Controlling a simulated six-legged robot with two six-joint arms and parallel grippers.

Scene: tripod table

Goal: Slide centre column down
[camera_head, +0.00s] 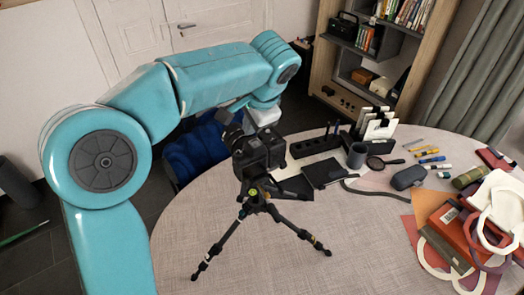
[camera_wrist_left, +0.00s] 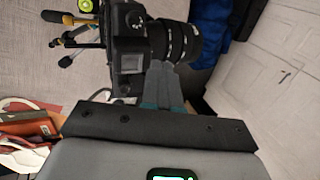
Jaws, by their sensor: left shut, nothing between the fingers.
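A black camera (camera_head: 262,152) sits on top of a small black tripod (camera_head: 222,242) with its legs spread on the table. The short centre column is mostly hidden between the camera and the leg joint, and its height is hard to tell. My left gripper (camera_head: 238,103) is shut and empty beside the camera's lens (camera_head: 231,131). In the left wrist view, the closed fingertips (camera_wrist_left: 163,70) are in front of the camera body (camera_wrist_left: 128,45) and lens (camera_wrist_left: 178,40); contact cannot be told. Part of the tripod (camera_wrist_left: 85,25) shows at upper left. My right gripper is not in view.
The round table (camera_head: 190,225) is clear around the tripod's front. Behind and right are a black notebook (camera_head: 325,172), a cup (camera_head: 357,155), a magnifier (camera_head: 376,163) and markers (camera_head: 430,155). Books and bags (camera_head: 460,235) crowd the right side. A blue chair (camera_head: 200,150) stands behind.

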